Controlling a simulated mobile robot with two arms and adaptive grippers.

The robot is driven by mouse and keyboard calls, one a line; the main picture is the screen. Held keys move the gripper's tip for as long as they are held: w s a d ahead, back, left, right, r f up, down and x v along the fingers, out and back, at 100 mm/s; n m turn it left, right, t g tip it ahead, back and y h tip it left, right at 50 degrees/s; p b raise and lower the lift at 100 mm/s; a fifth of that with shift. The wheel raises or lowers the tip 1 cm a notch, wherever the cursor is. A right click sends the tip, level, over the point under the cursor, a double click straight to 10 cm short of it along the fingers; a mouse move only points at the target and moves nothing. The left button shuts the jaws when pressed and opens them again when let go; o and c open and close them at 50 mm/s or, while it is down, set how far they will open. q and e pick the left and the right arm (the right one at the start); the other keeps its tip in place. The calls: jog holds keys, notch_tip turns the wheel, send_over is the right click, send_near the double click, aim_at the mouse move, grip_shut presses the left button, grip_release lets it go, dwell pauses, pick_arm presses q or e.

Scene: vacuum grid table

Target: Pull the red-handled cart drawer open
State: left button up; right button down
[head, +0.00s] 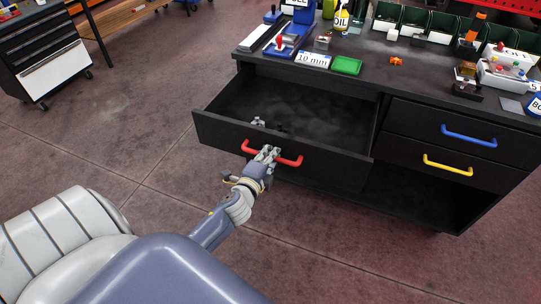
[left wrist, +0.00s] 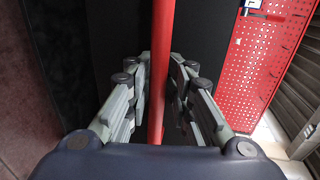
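The fingertips' contact is partly hidden. My right gripper is not in view.
The cart also has shut drawers with a blue handle (head: 468,136) and a yellow handle (head: 447,165), above an open shelf. Floor in front is clear. Another drawer cabinet (head: 48,55) stands at the far left.

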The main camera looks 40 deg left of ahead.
pick_arm(q)
jog(key=v, duration=1.2)
jog(key=shift+f, duration=0.1)
dwell(0.4)
jog(key=s+d+f+n+g+h, duration=0.1)
jog(key=s+d+f+n+g, duration=0.15)
jog(key=f, duration=0.75)
jog(key=s+d+f+n+g, duration=0.15)
jog(key=s+f, duration=0.25)
jog(key=f, duration=0.6)
jog(key=s+d+f+n+g+h, duration=0.1)
jog(key=s+f+n+g, duration=0.15)
jog(key=f, duration=0.75)
jog(key=s+d+f+n+g, duration=0.2)
jog(key=s+f+n+g, duration=0.1)
jog(key=s+f, duration=0.6)
jog(key=s+d+f+n+g+h, duration=0.1)
jog(key=s+f, duration=0.7)
jog(key=s, duration=0.8)
jog(key=d+n+g, duration=0.1)
jog(key=n+g, duration=0.1)
jog(key=g, duration=0.1)
jog(key=shift+s+d+f+g+h, duration=0.3)
jog(key=shift+s+d+f+g, duration=0.05)
jog(key=shift+s+f, duration=0.05)
